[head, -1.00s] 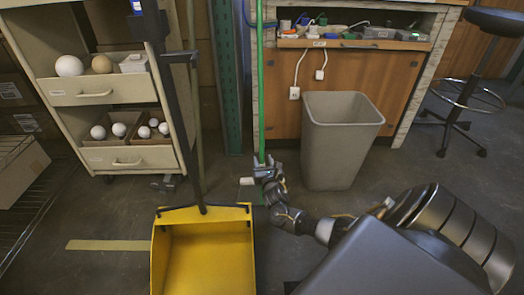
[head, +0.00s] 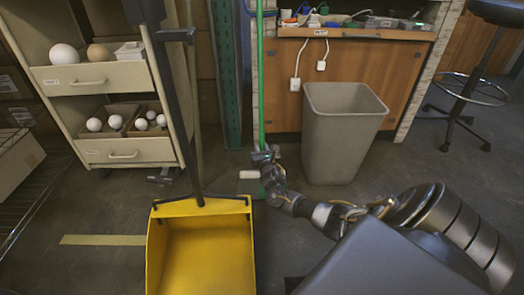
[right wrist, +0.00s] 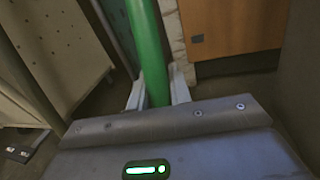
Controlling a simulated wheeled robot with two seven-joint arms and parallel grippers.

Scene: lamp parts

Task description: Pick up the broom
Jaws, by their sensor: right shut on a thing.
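The broom's green handle (head: 261,80) stands nearly upright in the head view, left of the grey bin. My right gripper (head: 264,157) is shut on it low down. In the right wrist view the green handle (right wrist: 149,50) passes between the two fingers of the right gripper (right wrist: 158,90). The broom's lower end is mostly hidden by my gripper; a bit of green shows below it. My left gripper is not in view.
A yellow dustpan (head: 205,255) with a tall black handle stands left of my right gripper. A grey bin (head: 342,130) stands close on the right. A drawer cart (head: 105,80) is at the left, and a workbench (head: 350,75) is behind the bin.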

